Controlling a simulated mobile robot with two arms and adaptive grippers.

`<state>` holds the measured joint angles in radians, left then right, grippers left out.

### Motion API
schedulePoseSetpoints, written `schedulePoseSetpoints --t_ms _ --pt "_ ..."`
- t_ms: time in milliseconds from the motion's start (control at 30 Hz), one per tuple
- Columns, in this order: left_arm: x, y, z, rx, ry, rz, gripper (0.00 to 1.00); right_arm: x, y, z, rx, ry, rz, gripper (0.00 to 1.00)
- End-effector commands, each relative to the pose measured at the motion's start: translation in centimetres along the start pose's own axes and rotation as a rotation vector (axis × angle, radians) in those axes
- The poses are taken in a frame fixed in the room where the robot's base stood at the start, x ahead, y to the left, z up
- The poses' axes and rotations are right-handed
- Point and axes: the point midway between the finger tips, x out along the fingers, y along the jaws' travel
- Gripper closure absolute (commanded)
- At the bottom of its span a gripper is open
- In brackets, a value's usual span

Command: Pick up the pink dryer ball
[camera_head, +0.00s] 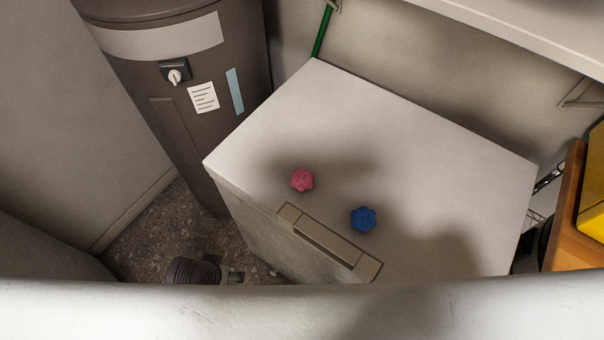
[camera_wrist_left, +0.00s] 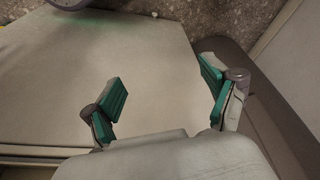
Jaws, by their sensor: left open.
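The pink dryer ball (camera_head: 302,180) is a small knobbly ball on the white top of a box-shaped appliance (camera_head: 390,130), near its front edge and behind the handle recess. My left gripper (camera_wrist_left: 163,84) is open and empty in the left wrist view, with teal pads on both fingers. A flat pale surface lies beyond the fingers. No ball shows in the left wrist view, so the gripper is apart from the pink ball. My left gripper cannot be made out in the head view. My right gripper is not in view.
A blue knobbly ball (camera_head: 363,219) lies to the right of the pink one. The handle (camera_head: 325,242) is at the front edge. A tall dark cylinder (camera_head: 190,90) stands at the back left. A yellow object (camera_head: 592,200) is at right. The appliance top is otherwise clear.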

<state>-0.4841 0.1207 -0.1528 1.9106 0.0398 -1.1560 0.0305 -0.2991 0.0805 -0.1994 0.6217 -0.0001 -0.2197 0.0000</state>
Motion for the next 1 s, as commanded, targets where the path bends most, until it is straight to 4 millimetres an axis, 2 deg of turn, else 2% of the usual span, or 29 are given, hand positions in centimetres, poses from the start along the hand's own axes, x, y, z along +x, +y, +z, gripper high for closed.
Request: schedulePoseSetpoints --t_ms 33,133,200,433,633,767,900,1000 --pt "-2.3 0.3 -1.2 -0.012 0.021 0.015 0.15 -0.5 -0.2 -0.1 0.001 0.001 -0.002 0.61" --pt "-6.1 1.5 -3.4 -0.051 0.059 0.076 0.15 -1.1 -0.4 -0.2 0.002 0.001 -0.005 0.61" --pt "-8.8 3.2 -5.2 -0.098 0.089 0.161 0.15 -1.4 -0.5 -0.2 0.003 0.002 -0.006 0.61" --pt "-12.2 8.4 -8.4 -0.286 0.085 0.458 0.15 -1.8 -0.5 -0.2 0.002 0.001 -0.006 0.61" --pt "-13.8 11.9 -10.8 -0.564 -0.051 0.737 0.15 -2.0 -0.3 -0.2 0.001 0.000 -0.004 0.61" --pt "-14.2 12.2 -13.3 -0.891 -0.236 0.907 0.15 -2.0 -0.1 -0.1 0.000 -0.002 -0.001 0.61" --pt "-14.1 10.1 -16.7 -1.287 -0.430 1.012 0.15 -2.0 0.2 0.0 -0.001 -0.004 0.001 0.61" --pt "-13.8 8.2 -18.7 -1.502 -0.521 1.046 0.15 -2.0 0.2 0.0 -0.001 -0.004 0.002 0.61"
